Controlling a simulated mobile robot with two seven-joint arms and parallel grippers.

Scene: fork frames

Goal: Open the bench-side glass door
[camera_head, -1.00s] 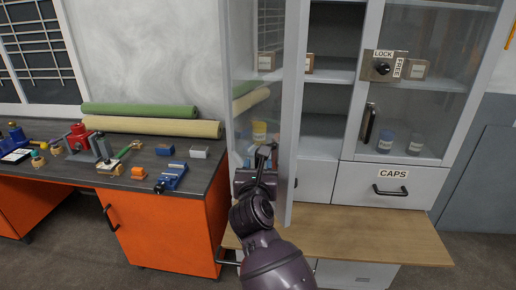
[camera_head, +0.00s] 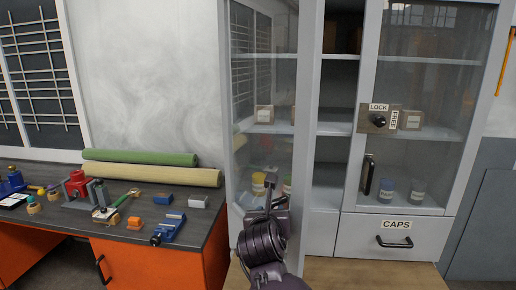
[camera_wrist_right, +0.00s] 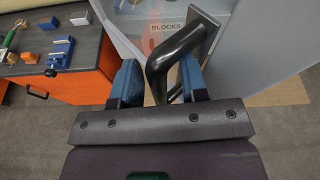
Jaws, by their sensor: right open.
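The bench-side glass door (camera_head: 309,100) of the grey cabinet stands ajar, with open shelves visible between its edge and the closed right-hand glass door (camera_head: 425,90). My right gripper (camera_head: 268,182) is at the lower part of the bench-side door. In the right wrist view, the open gripper (camera_wrist_right: 160,66) has its two blue fingers on either side of the dark bar handle (camera_wrist_right: 172,52). A gap shows beside the handle, and contact with the fingers cannot be told. My left gripper is not in view.
A workbench (camera_head: 215,232) with several tools and blocks stands close on the left. The right-hand door has a lock plate (camera_head: 378,119) and a handle (camera_head: 367,174). A CAPS drawer (camera_head: 350,235) is below, above a wooden ledge (camera_head: 335,270).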

